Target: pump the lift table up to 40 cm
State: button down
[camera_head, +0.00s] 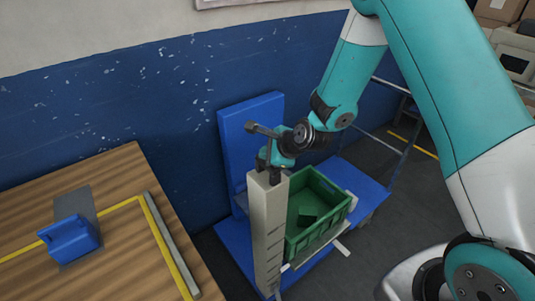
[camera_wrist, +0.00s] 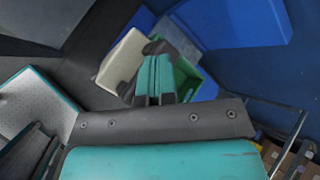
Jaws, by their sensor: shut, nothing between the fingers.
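The lift table has a blue base (camera_head: 232,248) and a pale upright post (camera_head: 267,220) with dark scale marks low on its face. The scale reading is too small to tell. A grey bar handle (camera_head: 259,129) stands above the post top. My gripper (camera_head: 267,158) is at the post top, close beside the handle; I cannot tell whether they touch. In the wrist view its teal fingers (camera_wrist: 157,58) are together with nothing between them, over the post (camera_wrist: 122,60).
A wooden table (camera_head: 105,185) with yellow tape and a blue bin (camera_head: 70,239) is at the left. A blue wall (camera_head: 150,110) stands close behind. A rail frame (camera_head: 402,150) is at the right; some dark floor (camera_head: 345,265) is clear.

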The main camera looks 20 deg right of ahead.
jog(key=shift+f+b, duration=0.6)
jog(key=shift+f, duration=0.25)
dwell(0.4)
jog(key=shift+r, duration=0.1)
jog(key=shift+r+p, duration=2.3)
jog(key=shift+r, duration=0.4)
notch_tip(320, 180, up, 5)
jog(key=p, duration=0.4)
